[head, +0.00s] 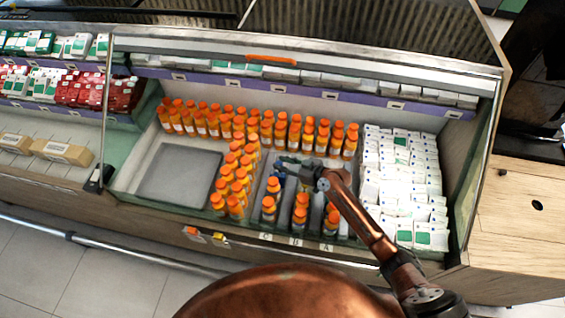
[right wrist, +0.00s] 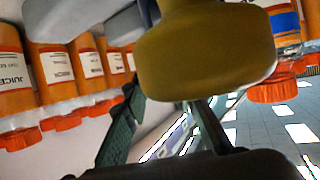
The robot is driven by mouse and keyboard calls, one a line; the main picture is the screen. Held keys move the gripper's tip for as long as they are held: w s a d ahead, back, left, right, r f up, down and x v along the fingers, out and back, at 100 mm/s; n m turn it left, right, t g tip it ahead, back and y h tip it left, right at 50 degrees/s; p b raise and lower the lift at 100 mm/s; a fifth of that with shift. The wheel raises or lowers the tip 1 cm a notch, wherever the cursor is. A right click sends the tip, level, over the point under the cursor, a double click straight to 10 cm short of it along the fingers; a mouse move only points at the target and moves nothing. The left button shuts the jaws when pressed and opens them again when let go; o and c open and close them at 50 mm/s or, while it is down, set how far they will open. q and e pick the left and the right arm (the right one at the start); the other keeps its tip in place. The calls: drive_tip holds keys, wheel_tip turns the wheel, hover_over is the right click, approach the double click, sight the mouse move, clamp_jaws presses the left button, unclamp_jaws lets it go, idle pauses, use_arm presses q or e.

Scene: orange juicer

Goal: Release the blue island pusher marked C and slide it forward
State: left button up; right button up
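A small blue piece, likely the island pusher (head: 280,174), shows at the back of the lane above label C (head: 265,237) in the head view. My right gripper (head: 298,166) is beside it, over the back of the lanes, and partly covers it. In the right wrist view its dark green fingers (right wrist: 166,118) are apart. A yellow-brown block (right wrist: 205,55) fills the space by the fingertips; I cannot tell whether they touch it. An orange bottle (head: 269,203) stands in lane C. My left gripper is not in view.
Labels B (head: 296,242) and A (head: 327,247) mark neighbouring lanes with several bottles. A row of bottles (head: 241,183) stands left of lane C, another behind. White cartons (head: 400,180) fill the right side. A bare grey tray (head: 180,176) lies at left.

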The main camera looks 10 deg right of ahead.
drive_tip(key=o, duration=0.4)
drive_tip(key=shift+c, duration=0.2)
drive_tip(key=shift+d+r, duration=0.1)
drive_tip(key=shift+d, duration=0.05)
drive_tip(key=v, duration=0.7)
drive_tip(key=shift+s, duration=0.2)
